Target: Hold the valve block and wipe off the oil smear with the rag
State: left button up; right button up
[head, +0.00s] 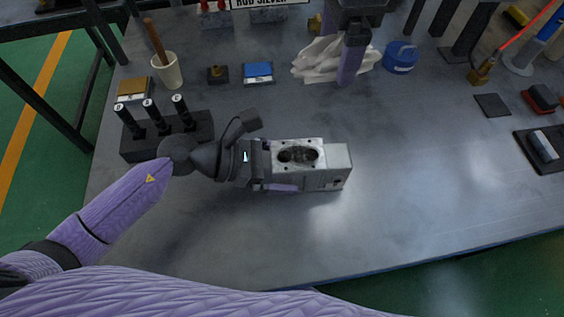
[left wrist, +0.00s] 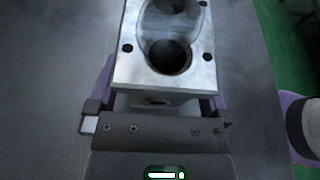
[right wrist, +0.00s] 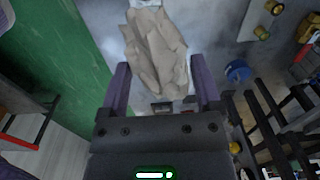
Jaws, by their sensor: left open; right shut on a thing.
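The valve block (head: 338,170), a grey metal block, sits on the table in the middle of the head view. A dark oil smear (head: 299,155) covers its top around the bores; the block's top also shows in the left wrist view (left wrist: 128,72). My left gripper (head: 272,168) is open, with its fingers on either side of the block's near end, not closed on it. The crumpled cream rag (head: 318,62) lies at the back of the table. My right gripper (head: 351,66) is over the rag and shut on it; the rag shows between and beyond its fingers in the right wrist view (right wrist: 155,50).
A black holder (head: 160,142) with black-handled tools stands behind my left wrist. A cup (head: 168,70), a blue box (head: 258,73) and a blue round container (head: 400,57) stand at the back. A black tray (head: 548,165) lies at right. The table right of the block is clear.

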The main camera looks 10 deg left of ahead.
aim_at(298, 154)
pick_arm(q)
grip_shut()
dwell(0.6)
pick_arm(e)
jog(key=s+a+f+n, duration=0.1)
jog(key=f+n, duration=0.1)
jog(key=f, duration=0.1)
jog(key=a+f+n, duration=0.1)
jog(key=f+n, duration=0.1)
jog(key=f, duration=0.1)
jog(key=s+a+f+n, duration=0.1)
jog(key=f+n, duration=0.1)
jog(key=f, duration=0.1)
jog(key=shift+s+f, duration=0.2)
jog(key=shift+s, duration=0.15)
jog(key=shift+d+f, duration=0.1)
jog(key=shift+f, duration=2.8)
